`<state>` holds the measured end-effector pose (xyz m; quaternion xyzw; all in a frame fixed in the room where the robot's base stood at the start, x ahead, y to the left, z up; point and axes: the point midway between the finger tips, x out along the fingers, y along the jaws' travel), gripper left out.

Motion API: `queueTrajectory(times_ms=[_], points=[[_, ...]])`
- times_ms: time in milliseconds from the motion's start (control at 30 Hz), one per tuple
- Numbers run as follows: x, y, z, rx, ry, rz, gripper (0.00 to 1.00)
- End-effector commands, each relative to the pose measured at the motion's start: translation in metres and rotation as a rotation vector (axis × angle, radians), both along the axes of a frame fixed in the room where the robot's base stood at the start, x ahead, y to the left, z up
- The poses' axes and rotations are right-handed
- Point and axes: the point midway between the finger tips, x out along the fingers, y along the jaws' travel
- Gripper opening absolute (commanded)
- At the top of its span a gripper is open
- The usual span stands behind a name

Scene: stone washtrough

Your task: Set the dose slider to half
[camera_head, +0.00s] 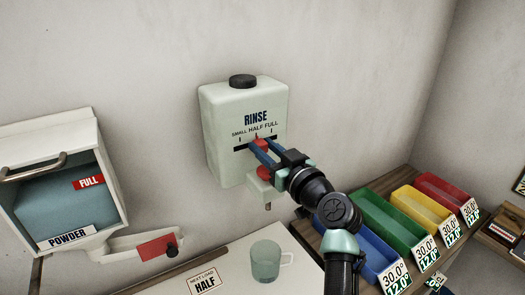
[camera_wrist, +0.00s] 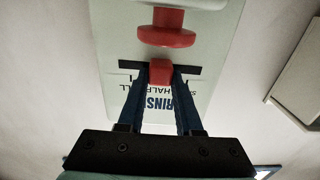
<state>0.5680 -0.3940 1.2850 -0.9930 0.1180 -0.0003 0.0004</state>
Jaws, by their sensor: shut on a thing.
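The white rinse dispenser (camera_head: 222,150) hangs on the wall, with SMALL, HALF and FULL marks over a dark slot. The red dose slider (camera_head: 260,145) sits near the middle of the slot, about under the HALF mark. It also shows in the wrist view (camera_wrist: 160,71), mid-slot. My gripper (camera_head: 262,149) is shut on the slider, with one blue finger on each side of it. The fingers hide part of the slot and lettering. A red round button (camera_head: 264,180) is on the spout below; it also shows in the wrist view (camera_wrist: 166,30).
A powder dispenser (camera_head: 110,190) with a red lever plate (camera_head: 156,246) is at left. A clear mug (camera_head: 266,262) and a "next load half" card (camera_head: 204,282) are on the white surface below. Blue, green, yellow and red bins (camera_head: 395,215) stand at right.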

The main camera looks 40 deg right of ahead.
Motion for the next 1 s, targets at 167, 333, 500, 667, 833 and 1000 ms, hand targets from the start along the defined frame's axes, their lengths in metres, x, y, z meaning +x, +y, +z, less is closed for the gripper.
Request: queueTrajectory(times_ms=[167,333,500,667,833,1000], points=[[0.0,0.0,0.0,0.0,0.002,0.0,0.59],[0.0,0.0,0.0,0.0,0.001,0.0,0.65],[-0.001,0.0,-0.001,-0.001,0.001,0.0,0.65],[-0.011,0.002,-0.002,-0.001,0.001,-0.001,0.65],[-0.037,0.008,-0.004,-0.002,0.0,-0.003,0.65],[-0.071,0.016,-0.004,-0.003,0.0,-0.004,0.65]])
